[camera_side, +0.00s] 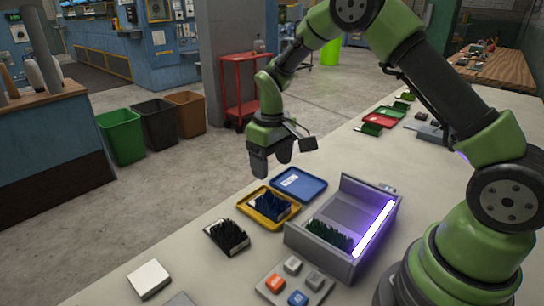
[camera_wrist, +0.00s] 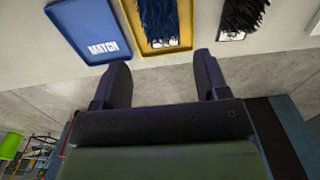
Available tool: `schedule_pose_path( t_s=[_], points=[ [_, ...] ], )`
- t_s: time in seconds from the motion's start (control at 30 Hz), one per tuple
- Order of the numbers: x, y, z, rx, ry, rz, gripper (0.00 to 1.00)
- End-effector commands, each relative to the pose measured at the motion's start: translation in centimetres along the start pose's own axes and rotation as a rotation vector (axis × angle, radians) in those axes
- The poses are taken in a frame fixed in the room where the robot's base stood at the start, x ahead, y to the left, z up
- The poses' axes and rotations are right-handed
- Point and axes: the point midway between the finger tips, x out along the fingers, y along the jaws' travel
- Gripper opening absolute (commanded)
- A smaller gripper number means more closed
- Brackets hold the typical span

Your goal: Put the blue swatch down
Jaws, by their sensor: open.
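The blue swatch (camera_side: 268,207) lies in the yellow tray (camera_side: 247,211) on the bench. It also shows in the wrist view (camera_wrist: 158,18), lying in the yellow tray (camera_wrist: 187,22) beyond my fingertips. My gripper (camera_side: 271,168) is open and empty, raised above the bench edge on the far side of the tray and apart from the swatch. In the wrist view its two fingers (camera_wrist: 160,75) stand wide apart with nothing between them.
An empty blue tray (camera_side: 303,183), marked MATCH in the wrist view (camera_wrist: 85,22), lies beside the yellow one. A black swatch (camera_side: 227,236) lies on the other side. A lit grey box (camera_side: 357,202) holds a green swatch (camera_side: 328,236). A button panel (camera_side: 272,293) is nearer.

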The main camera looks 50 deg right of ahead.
Motion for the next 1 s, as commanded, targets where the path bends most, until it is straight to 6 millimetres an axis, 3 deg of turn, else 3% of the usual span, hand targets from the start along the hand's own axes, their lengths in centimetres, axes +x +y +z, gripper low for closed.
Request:
schedule_pose_path(
  t_s=[0.27,0.37,0.47,0.7,0.83,1.0],
  points=[
    [-1.7,-0.1,0.1,0.003,0.005,0.0,0.68],
    [-3.6,-0.3,0.5,0.018,0.036,-0.006,0.68],
    [-7.1,-1.0,1.6,0.053,0.097,-0.019,0.68],
    [-15.8,-3.0,7.9,0.165,0.283,-0.087,0.68],
    [-18.6,-4.0,12.3,0.223,0.381,-0.138,0.68],
    [-20.0,-5.0,17.6,0.286,0.495,-0.21,0.68]
  ],
)
